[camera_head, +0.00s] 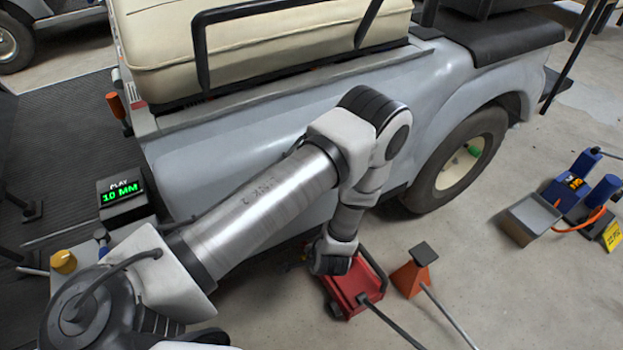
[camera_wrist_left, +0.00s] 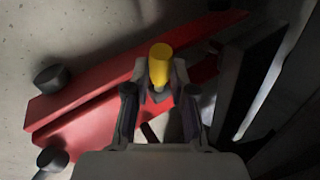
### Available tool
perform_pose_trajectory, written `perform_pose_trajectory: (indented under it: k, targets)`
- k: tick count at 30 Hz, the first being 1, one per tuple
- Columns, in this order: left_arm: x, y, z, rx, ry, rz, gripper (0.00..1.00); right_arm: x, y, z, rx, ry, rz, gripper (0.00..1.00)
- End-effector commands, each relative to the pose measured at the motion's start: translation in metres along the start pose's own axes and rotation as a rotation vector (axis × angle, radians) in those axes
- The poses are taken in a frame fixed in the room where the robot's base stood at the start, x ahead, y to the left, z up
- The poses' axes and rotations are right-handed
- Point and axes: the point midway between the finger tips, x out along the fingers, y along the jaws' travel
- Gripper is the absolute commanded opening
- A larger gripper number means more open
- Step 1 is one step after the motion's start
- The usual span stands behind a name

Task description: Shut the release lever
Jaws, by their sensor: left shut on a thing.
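A red floor jack (camera_head: 352,287) sits on the concrete beside the grey cart. My left arm reaches over it, and my left gripper (camera_head: 331,262) points down at the jack with its fingertips hidden in the head view. In the left wrist view the jack's red frame (camera_wrist_left: 85,105) runs diagonally. The release lever (camera_wrist_left: 160,62) shows a yellow cylindrical end between the two fingers of my left gripper (camera_wrist_left: 160,90), which is shut on it. The lower part of the lever is hidden by the fingers. My right gripper is not in view.
The cart body (camera_head: 215,150) and its wheel (camera_head: 462,158) stand close behind the jack. An orange axle stand (camera_head: 414,274) is just right of the jack. A long dark handle (camera_head: 392,322) runs from the jack toward the front. A box reads "PLAY 10 MM" (camera_head: 122,194).

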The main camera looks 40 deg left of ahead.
Motion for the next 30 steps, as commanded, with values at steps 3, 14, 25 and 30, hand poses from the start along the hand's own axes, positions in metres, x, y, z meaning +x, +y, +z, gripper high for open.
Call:
perform_pose_trajectory:
  k: [3,14,25,30]
  targets:
    - [-0.008,-0.007,-0.003,0.033,-0.064,0.012,0.00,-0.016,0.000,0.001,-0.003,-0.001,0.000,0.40]
    - [-0.013,-0.015,-0.014,0.146,-0.251,0.059,0.00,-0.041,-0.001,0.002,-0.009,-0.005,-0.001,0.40]
    - [-0.015,-0.017,-0.021,0.220,-0.368,0.099,0.00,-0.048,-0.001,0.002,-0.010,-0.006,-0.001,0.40]
    - [-0.015,-0.017,-0.021,0.222,-0.368,0.099,0.00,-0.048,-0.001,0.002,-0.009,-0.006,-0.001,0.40]
